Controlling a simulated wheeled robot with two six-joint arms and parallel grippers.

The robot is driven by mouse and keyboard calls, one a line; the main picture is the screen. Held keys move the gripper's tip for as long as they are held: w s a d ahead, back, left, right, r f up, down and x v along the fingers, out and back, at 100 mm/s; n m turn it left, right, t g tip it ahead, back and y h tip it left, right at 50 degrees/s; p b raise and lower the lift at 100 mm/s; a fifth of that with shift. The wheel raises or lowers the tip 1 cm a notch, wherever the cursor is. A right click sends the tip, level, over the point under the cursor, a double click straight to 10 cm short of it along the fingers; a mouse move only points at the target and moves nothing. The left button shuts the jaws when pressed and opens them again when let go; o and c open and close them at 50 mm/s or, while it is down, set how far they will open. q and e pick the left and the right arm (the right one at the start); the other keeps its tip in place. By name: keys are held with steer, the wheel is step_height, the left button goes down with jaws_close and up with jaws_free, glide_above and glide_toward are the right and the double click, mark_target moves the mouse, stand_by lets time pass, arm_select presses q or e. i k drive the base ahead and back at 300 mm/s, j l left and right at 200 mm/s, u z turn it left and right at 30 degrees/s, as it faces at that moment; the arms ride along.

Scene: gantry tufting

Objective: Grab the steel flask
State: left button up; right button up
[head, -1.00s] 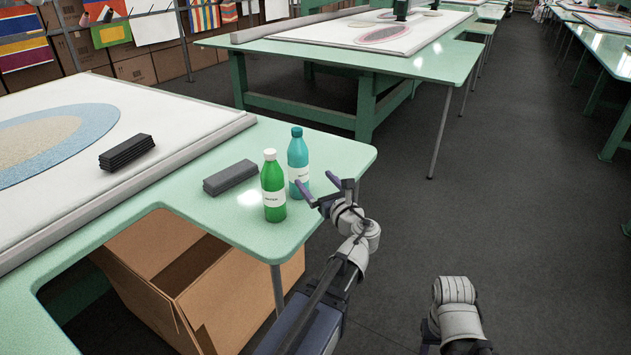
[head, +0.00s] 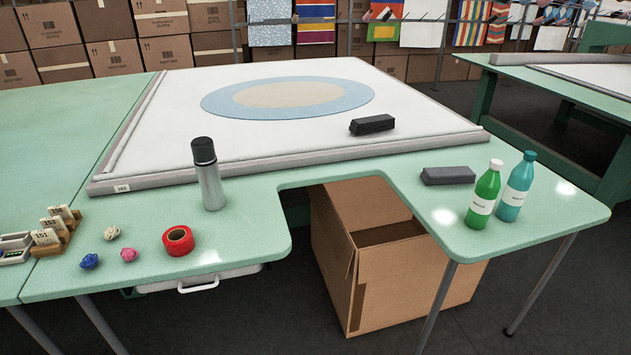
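The steel flask (head: 211,185) stands upright on the left part of the green table, close to the front edge of the white tufting frame. It has a silver body and a black cap. Nothing touches it, and the table around its base is clear. Neither of my grippers shows in the head view now.
A red tape roll (head: 178,241) and small yarn balls (head: 128,254) lie left of the flask. Numbered blocks (head: 50,235) stand further left. Green (head: 484,196) and teal (head: 516,188) bottles stand at right. An open cardboard box (head: 385,260) sits under the table's cut-out.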

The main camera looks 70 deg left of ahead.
mark_target(205, 160)
steer(key=i+j, duration=0.1)
steer(key=i, duration=0.2)
steer(key=i+j, duration=0.1)
steer(key=i, duration=0.25)
steer(key=i+u, duration=0.1)
steer(key=u, duration=2.6)
